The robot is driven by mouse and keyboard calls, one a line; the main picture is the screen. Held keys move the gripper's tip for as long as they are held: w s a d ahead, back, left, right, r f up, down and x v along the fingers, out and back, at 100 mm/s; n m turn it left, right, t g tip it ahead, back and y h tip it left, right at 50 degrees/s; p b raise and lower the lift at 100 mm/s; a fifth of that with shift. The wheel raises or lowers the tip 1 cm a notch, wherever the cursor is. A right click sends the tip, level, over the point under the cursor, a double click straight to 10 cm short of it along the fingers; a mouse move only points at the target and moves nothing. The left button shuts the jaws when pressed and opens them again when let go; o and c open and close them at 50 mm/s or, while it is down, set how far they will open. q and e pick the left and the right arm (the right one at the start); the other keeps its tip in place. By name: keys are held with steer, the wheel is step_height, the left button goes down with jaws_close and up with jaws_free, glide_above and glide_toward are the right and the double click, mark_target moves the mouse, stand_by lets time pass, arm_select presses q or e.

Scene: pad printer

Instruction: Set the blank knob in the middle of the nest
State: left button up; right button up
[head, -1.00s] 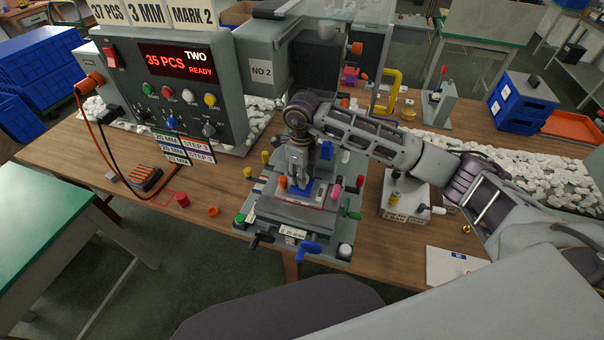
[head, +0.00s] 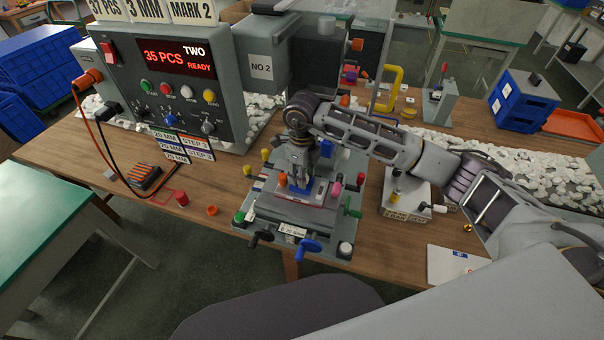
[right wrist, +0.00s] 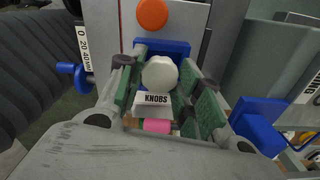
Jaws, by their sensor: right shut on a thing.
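The blank knob (right wrist: 160,73) is a white, rounded piece between the green-padded fingers of my right gripper (right wrist: 158,82) in the right wrist view. My right gripper is shut on it. The blue nest (right wrist: 165,46) shows just beyond the knob, on the printer's table. In the head view my right gripper (head: 299,178) points down over the blue nest (head: 303,191), and its fingers hide the knob. I cannot tell whether the knob touches the nest. My left gripper is not in view.
An orange knob (right wrist: 152,13) stands close to the nest. Coloured knobs and handles, such as the blue crank (head: 308,246) and green handle (head: 352,208), ring the printer's table. The control box (head: 170,85) stands to the left.

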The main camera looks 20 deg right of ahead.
steer(key=shift+f+b, duration=0.2)
steer(key=shift+b, duration=0.1)
steer(key=o, duration=0.8)
steer(key=shift+r+p, duration=1.4)
steer(key=shift+r, duration=1.6)
steer(key=shift+s+f, duration=0.1)
